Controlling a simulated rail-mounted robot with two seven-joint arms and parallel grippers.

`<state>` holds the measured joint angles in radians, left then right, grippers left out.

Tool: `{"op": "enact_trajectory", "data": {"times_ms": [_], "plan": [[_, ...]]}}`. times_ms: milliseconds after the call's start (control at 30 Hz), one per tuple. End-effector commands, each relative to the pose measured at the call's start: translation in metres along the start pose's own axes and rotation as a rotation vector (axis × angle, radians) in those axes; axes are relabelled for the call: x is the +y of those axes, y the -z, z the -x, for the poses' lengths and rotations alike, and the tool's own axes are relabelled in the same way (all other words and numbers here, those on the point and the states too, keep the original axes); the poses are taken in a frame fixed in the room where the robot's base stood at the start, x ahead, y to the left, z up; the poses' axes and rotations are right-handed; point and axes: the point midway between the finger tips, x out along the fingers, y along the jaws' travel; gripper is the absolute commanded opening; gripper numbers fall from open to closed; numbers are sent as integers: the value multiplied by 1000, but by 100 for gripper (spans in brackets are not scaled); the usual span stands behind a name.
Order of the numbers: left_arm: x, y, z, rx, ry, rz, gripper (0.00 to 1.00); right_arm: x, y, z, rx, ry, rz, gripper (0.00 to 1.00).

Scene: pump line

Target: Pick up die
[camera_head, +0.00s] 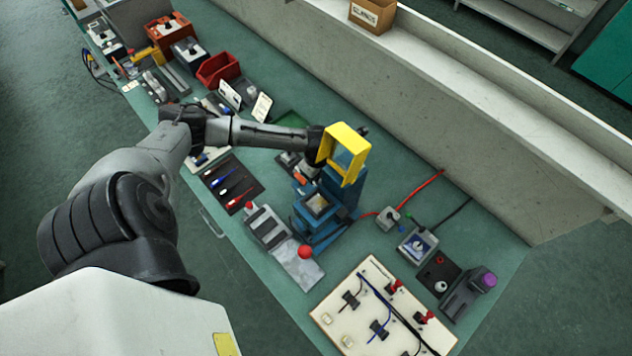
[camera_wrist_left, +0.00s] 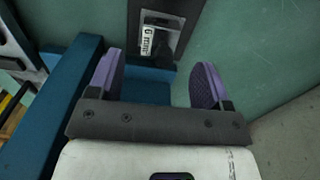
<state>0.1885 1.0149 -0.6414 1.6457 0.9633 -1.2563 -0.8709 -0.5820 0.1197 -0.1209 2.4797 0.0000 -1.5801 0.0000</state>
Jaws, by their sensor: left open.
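My left gripper (camera_wrist_left: 160,82) is open, with its two purple fingertips apart and nothing visible between them. In the head view my left arm reaches across the bench to the blue press (camera_head: 346,196); its fingers are hidden behind the yellow frame (camera_head: 330,143). In the left wrist view a dark holder (camera_wrist_left: 192,12) lies beyond the fingertips, with a metal piece carrying a white label (camera_wrist_left: 161,19) in it. This piece may be the die; I cannot tell for sure. The press's blue body (camera_wrist_left: 65,105) shows at left and under the fingers. My right gripper is out of view.
A board with cables and red knobs (camera_head: 340,313) lies at the front right. A grey fixture with a red ball (camera_head: 306,252) stands in front of the press. A red bin (camera_head: 218,68) sits farther back. A pale wall (camera_head: 400,90) bounds the bench behind.

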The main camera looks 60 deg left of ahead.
Motion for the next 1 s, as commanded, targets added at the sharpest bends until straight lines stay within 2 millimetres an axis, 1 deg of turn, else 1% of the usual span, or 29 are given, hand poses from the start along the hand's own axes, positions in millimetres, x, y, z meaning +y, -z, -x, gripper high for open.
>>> {"op": "enact_trajectory", "data": {"times_ms": [33, 100, 200, 300, 433, 633, 1000], "plan": [[2, -1, -9, 0, -3, 1, 72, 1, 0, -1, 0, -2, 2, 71], [2, -3, -19, -1, -3, 1, 72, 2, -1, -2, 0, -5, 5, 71], [2, -3, -30, 0, -1, 1, 72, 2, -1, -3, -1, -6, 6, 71], [2, -3, -38, 0, -1, 0, 72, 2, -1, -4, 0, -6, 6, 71], [2, -3, -42, -1, 0, -1, 72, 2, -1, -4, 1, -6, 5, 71], [2, -3, -42, -1, 0, -1, 72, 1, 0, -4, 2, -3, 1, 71], [2, -3, -41, -1, 0, -1, 37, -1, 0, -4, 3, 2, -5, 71]]}}
